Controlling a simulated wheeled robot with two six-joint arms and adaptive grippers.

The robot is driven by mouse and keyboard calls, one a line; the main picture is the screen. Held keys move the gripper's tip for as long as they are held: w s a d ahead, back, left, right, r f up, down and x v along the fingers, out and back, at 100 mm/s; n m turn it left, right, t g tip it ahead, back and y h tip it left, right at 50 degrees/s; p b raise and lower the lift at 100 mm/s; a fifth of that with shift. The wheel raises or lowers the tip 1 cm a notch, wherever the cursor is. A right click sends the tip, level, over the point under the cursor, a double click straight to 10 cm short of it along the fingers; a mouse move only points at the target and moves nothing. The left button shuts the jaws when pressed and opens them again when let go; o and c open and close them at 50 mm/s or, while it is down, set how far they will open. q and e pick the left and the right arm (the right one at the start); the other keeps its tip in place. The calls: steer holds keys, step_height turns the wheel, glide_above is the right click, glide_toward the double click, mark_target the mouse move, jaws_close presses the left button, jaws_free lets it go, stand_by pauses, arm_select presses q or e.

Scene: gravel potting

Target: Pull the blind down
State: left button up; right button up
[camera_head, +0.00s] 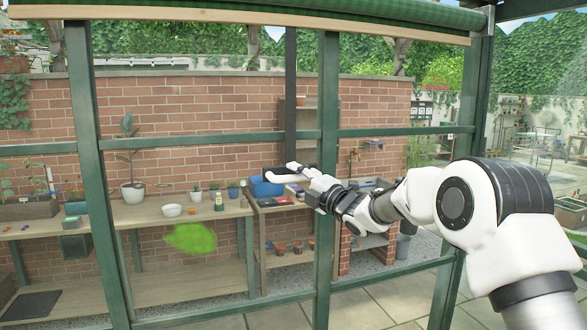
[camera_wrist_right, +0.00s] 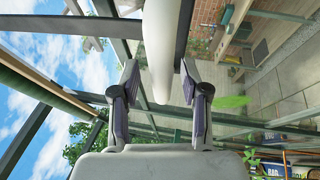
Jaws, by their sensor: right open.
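The blind (camera_head: 250,14) is a green roll along the top of the green window frame, with a pale wooden bar (camera_head: 200,13) on its lower edge. It is rolled up, and the panes below are uncovered. In the right wrist view the blind's roll and bar (camera_wrist_right: 45,88) run slantwise at the left. My right gripper (camera_head: 279,172) is in front of the window near the middle of the head view, well below the bar and apart from it. Its jaws (camera_wrist_right: 158,85) are open, and no blind part is between them. My left gripper is not in view.
Green window posts (camera_head: 328,110) and crossbars stand close to my right arm. A translucent green patch (camera_head: 192,237) shows in front of the lower panes. Beyond are a wooden bench (camera_head: 180,212) with pots, a blue bin (camera_head: 266,187) and a brick wall (camera_head: 200,110).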

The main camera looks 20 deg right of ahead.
steer(key=shift+w, duration=0.35)
steer(key=shift+d+f, duration=0.1)
steer(key=shift+d, duration=0.25)
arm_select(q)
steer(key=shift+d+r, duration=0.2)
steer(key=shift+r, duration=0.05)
arm_select(e)
steer(key=shift+a, duration=0.2)
jaws_close()
arm_select(q)
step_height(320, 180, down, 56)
steer(key=b, duration=5.6)
arm_select(e)
step_height(320, 180, down, 76)
steer(key=shift+f, duration=0.15)
steer(key=shift+s, duration=0.1)
